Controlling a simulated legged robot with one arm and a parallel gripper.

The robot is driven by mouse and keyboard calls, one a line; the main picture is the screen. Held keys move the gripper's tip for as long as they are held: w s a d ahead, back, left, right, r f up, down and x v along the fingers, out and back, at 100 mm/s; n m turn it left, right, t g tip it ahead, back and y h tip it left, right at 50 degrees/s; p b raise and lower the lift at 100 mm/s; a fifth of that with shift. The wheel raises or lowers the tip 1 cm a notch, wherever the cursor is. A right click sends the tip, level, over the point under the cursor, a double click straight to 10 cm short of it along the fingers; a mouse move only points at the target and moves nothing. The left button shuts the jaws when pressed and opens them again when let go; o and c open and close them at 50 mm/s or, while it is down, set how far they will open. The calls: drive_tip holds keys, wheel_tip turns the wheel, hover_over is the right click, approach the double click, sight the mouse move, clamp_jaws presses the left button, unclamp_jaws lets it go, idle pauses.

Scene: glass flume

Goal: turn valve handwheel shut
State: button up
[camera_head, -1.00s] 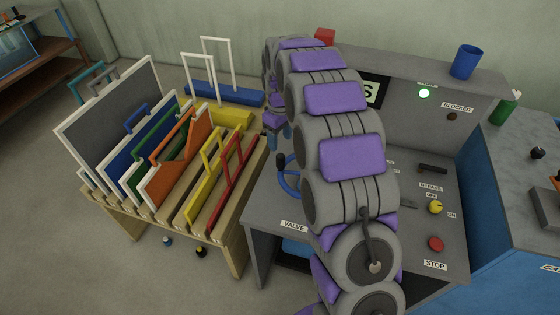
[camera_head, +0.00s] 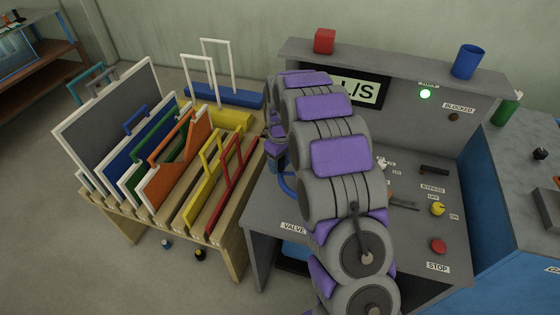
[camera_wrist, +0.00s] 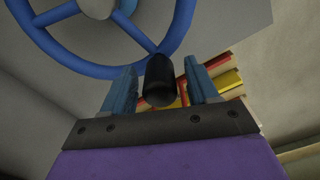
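The valve handwheel is a blue ring with spokes and a pale hub. In the wrist view the handwheel (camera_wrist: 65,55) fills the upper left, and its black knob (camera_wrist: 160,82) sticks out from the rim. My gripper (camera_wrist: 160,92) has its two blue fingers apart, one on each side of the knob. Gaps show between the knob and both fingers. In the head view only a sliver of the handwheel (camera_head: 287,186) shows left of my arm, above the VALVE label (camera_head: 293,228). My arm hides the rest of the wheel, and my fingers cannot be made out there.
A wooden rack (camera_head: 232,236) with coloured framed panels stands close on the left. The grey console carries a STOP button (camera_head: 438,246), a yellow knob (camera_head: 437,209) and a lit green lamp (camera_head: 425,94). A red block (camera_head: 324,41) and blue cup (camera_head: 467,62) sit on its top ledge.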

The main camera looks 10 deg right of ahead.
clamp_jaws()
idle(0.3)
drive_tip(key=shift+s, duration=0.1)
drive_tip(key=s+n+p, duration=0.2)
drive_tip(key=n, duration=0.1)
drive_tip(key=shift+s+a+r, duration=0.15)
drive_tip(key=shift+s+a, duration=0.15)
drive_tip(key=s+n+p, duration=0.1)
drive_tip(key=s+n, duration=0.2)
drive_tip(key=n, duration=0.1)
drive_tip(key=shift+d+p, duration=0.1)
drive_tip(key=shift+p, duration=0.3)
drive_tip(key=s+n, duration=0.1)
drive_tip(key=s+n+p, duration=0.1)
drive_tip(key=shift+d+n, duration=0.3)
drive_tip(key=shift+d, duration=0.1)
drive_tip(key=s+d+n+p, duration=0.1)
drive_tip(key=s+n+p, duration=0.1)
drive_tip(key=n, duration=0.1)
drive_tip(key=shift+s+d+p, duration=0.2)
drive_tip(key=shift+d+p, duration=0.1)
drive_tip(key=shift+d, duration=0.05)
drive_tip(key=shift+s+d+n+p, duration=0.5)
drive_tip(key=shift+d+n, duration=0.15)
drive_tip(key=shift+n, duration=0.45)
drive_tip(key=shift+s+d, duration=0.15)
drive_tip(key=shift+d, duration=0.2)
drive_tip(key=shift+d+p, duration=0.1)
drive_tip(key=shift+p, duration=0.2)
